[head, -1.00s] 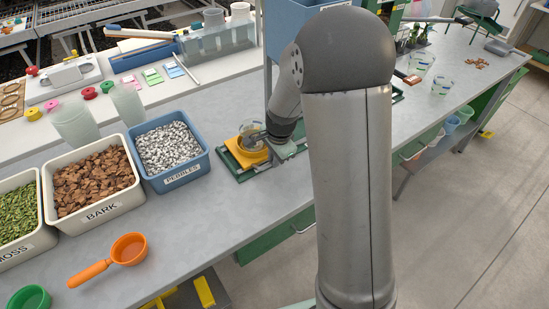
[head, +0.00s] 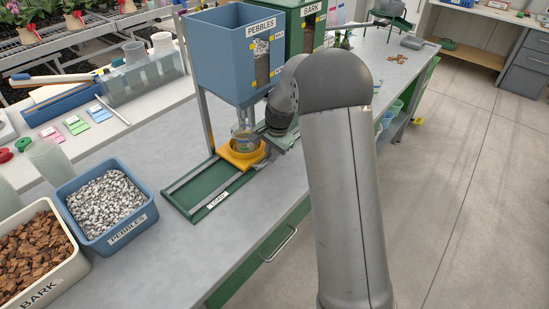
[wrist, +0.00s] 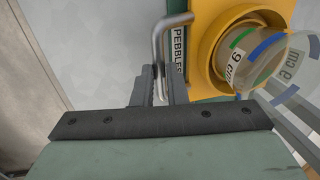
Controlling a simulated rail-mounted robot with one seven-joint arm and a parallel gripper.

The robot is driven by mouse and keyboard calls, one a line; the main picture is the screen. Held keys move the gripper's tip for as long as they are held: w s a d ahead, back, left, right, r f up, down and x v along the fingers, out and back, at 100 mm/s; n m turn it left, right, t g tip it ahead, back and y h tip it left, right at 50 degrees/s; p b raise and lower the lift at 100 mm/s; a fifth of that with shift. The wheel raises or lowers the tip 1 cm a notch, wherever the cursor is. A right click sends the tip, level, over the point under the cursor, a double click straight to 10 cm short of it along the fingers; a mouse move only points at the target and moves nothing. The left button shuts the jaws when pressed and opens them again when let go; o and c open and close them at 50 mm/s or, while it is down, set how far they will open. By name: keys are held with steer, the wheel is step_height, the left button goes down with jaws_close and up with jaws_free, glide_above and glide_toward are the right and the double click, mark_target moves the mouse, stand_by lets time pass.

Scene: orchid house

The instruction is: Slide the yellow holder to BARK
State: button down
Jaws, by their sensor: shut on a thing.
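The yellow holder (head: 238,160) sits on the green track (head: 190,212), below the blue PEBBLES hopper (head: 226,80). In the wrist view the holder (wrist: 204,60) has a PEBBLES label beside it. A clear pot (wrist: 262,62) with green and blue bands stands in the holder. My gripper (wrist: 162,88) is shut on the holder's metal handle (wrist: 157,38). In the head view my gripper (head: 266,152) is at the holder's right side, partly hidden by my wrist. The green BARK hopper (head: 291,30) stands farther along, right of the PEBBLES hopper; the track below it is hidden by my arm.
The track's LOAD end (head: 216,201) is bare. A blue pebbles bin (head: 125,228) and a white bark bin (head: 62,275) stand at the left. A drawer handle (head: 280,245) juts from the bench front. The bench between bins and track is clear.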

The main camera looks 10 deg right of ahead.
steer(key=shift+w+d, duration=0.1)
steer(key=shift+d, duration=0.05)
steer(key=c, duration=1.5)
jaws_free()
steer(key=shift+o, duration=0.2)
step_height(320, 180, up, 17)
steer(key=s+d+b, duration=0.1)
steer(key=s+d, duration=0.1)
steer(key=shift+s+r+b, duration=0.15)
steer(key=shift+s+b, duration=0.1)
steer(key=shift+b, duration=0.1)
steer(key=shift+c, duration=0.3)
